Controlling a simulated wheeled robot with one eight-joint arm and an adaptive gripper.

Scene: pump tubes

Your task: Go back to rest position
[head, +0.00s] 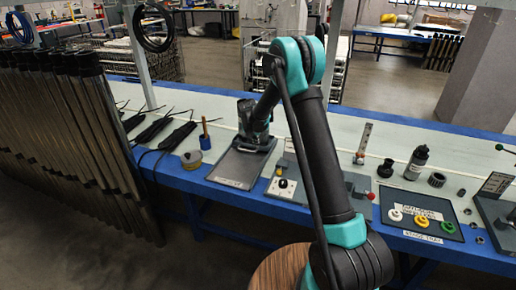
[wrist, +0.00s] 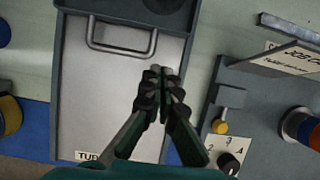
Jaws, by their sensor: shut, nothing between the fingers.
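My gripper (head: 256,143) hangs over a grey metal plate (head: 237,170) on the workbench in the head view. In the wrist view my gripper (wrist: 157,72) shows its two dark green fingers with black tips together and nothing between them. Below it is the grey plate (wrist: 85,105) with a wire handle (wrist: 121,51) and a partly hidden label starting "TU". The fingertips sit right of the handle, over the plate's right part. I cannot tell the exact height above the plate. My arm is bent, with its elbow high.
A control box (head: 282,188) with a black knob stands right of the plate, with a yellow-tipped lever (wrist: 219,127).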

